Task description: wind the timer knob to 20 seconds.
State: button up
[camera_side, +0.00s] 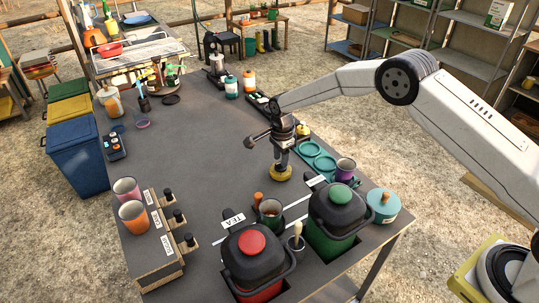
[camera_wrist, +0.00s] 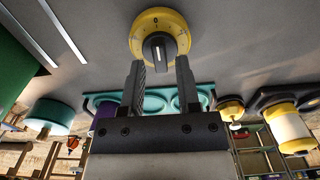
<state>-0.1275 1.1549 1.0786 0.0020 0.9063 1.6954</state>
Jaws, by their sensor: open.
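The timer (camera_side: 279,173) is a yellow round base on the grey table, below my gripper in the side view. In the wrist view the timer dial (camera_wrist: 160,36) is yellow with dark markings around a black knob (camera_wrist: 157,49). A "0" shows at the top of the dial; the other marks are too small to read. My gripper (camera_wrist: 160,68) is open, its two fingers below the dial in the picture, with the knob's near end between their lines. In the side view my gripper (camera_side: 280,158) points down over the timer. I cannot tell whether a finger touches the knob.
Teal coasters (camera_side: 310,149) and a purple mug (camera_side: 345,170) are right of the timer. A labelled box (camera_side: 153,243) and cups (camera_side: 133,216) are at left. The table's middle is clear.

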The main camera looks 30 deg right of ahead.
jog(key=shift+f, duration=0.8)
jog(key=shift+r, duration=0.1)
dwell(0.6)
jog(key=c, duration=0.4)
jog(key=shift+c, duration=0.2)
